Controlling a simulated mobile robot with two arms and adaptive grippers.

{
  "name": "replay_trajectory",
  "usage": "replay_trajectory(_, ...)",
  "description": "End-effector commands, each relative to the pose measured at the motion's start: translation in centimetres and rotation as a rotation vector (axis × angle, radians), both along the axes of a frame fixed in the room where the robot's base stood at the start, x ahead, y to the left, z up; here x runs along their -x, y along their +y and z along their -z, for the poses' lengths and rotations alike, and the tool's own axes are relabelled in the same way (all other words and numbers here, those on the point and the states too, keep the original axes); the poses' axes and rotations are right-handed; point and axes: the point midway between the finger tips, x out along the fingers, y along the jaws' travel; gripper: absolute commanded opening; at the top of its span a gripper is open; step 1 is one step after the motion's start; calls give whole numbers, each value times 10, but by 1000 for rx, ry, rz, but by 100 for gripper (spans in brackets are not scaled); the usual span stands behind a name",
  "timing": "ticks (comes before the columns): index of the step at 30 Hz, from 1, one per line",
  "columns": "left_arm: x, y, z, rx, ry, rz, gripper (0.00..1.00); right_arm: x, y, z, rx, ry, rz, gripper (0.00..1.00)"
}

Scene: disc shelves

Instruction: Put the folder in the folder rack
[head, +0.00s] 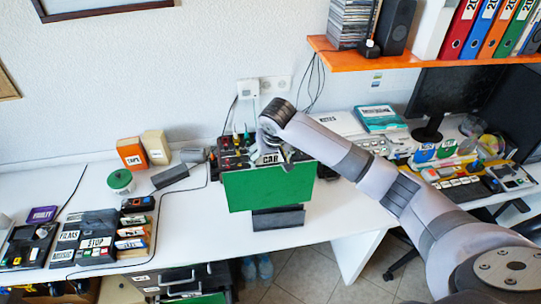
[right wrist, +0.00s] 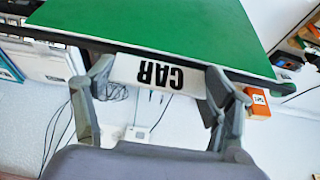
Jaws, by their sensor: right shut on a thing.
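The green folder (head: 268,188) has a white label reading CAR and hangs upright above the white desk's front part. My right gripper (head: 283,158) is shut on its top edge, by the label. In the right wrist view the label (right wrist: 160,74) sits between the two fingers and the green side (right wrist: 150,22) fills the top. A dark grey stand (head: 278,219) shows just below the folder on the desk; it may be the folder rack, its upper part is hidden by the folder. I cannot tell whether they touch. My left gripper is not in view.
A dark box of small items (head: 232,152) stands behind the folder. An orange shelf (head: 400,60) with binders (head: 460,28) hangs at upper right. Black trays (head: 85,232) lie at left. The desk (head: 195,215) is clear left of the folder.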

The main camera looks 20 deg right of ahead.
Motion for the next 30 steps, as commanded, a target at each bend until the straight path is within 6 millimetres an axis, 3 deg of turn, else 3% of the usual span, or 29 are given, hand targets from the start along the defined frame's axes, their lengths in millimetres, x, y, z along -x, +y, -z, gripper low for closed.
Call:
replay_trajectory(25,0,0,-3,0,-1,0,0,0,0,19,-1,-2,-1,30)
replay_trajectory(26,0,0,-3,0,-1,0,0,0,0,20,-1,-1,0,77)
replay_trajectory(30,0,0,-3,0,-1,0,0,0,0,20,-1,-1,0,86)
